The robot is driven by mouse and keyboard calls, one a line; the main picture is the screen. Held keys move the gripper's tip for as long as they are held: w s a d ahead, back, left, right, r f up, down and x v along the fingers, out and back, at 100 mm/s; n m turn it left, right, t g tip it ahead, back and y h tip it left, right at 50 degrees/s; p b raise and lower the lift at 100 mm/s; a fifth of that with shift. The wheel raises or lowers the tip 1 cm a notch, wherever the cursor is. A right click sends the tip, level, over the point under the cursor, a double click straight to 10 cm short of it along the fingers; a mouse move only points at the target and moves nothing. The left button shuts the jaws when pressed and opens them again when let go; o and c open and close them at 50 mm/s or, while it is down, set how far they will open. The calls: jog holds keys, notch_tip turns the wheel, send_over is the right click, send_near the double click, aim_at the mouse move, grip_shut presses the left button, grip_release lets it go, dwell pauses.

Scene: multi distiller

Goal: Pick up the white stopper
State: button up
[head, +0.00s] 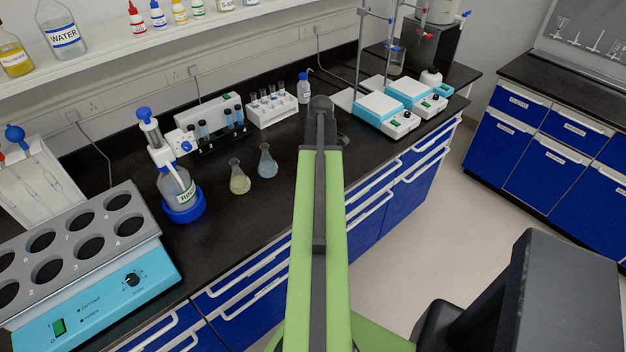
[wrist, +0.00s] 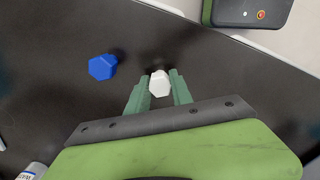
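In the wrist view, the white stopper (wrist: 159,84) is on the black bench top, small and faceted. My gripper (wrist: 159,86) has its two green fingers apart, one on each side of the stopper. Narrow gaps seem to remain, though I cannot tell how far below the fingertips the stopper lies. In the head view, my green arm reaches over the bench and hides both the fingers and the white stopper.
A blue stopper (wrist: 101,67) lies left of the white one. A labelled bottle (wrist: 32,171) stands at lower left. In the head view, two flasks (head: 267,162) and a tube rack (head: 271,108) stand left of my arm; hotplates (head: 378,107) stand right.

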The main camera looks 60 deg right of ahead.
grip_shut()
